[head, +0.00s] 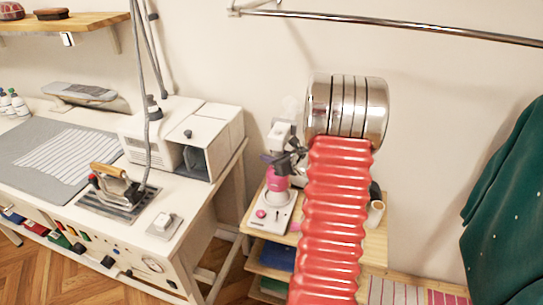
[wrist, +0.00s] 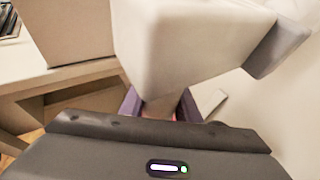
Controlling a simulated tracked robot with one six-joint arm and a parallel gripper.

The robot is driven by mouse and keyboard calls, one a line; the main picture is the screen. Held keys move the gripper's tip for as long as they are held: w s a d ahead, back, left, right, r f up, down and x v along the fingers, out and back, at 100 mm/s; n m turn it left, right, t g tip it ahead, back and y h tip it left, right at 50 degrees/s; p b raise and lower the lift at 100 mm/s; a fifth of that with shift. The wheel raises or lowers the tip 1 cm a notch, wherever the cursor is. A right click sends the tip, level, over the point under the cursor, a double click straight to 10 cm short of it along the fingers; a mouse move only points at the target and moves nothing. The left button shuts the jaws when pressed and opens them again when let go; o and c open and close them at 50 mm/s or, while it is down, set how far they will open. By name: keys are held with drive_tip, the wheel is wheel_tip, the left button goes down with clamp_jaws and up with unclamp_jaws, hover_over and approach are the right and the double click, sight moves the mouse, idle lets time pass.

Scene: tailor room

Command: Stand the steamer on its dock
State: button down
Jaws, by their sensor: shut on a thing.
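The steamer (head: 278,134) has a white head and a pink lower part. It is upright over its dock (head: 268,219), a white base with a pink knob on the small wooden stand. My gripper (head: 290,161) is shut on the steamer between the white head and the pink part. The head view does not show clearly whether the steamer's bottom rests on the dock. In the wrist view the steamer's white body (wrist: 185,45) fills the upper middle, and my gripper (wrist: 158,106) closes around its narrow part. The dock is mostly hidden there.
The wooden stand (head: 376,243) holds a small roll (head: 375,214) right of my arm. The ironing table with a white boxy machine (head: 205,140) and an iron (head: 118,187) stands to the left. A green garment (head: 515,210) hangs at the right.

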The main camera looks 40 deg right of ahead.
drive_tip(key=shift+f, duration=1.1)
drive_tip(key=shift+f, duration=1.85)
drive_tip(key=c, duration=1.3)
unclamp_jaws()
drive_tip(key=shift+f, duration=0.2)
drive_tip(key=shift+c, duration=0.2)
drive_tip(key=shift+r, duration=0.1)
drive_tip(key=v, duration=1.2)
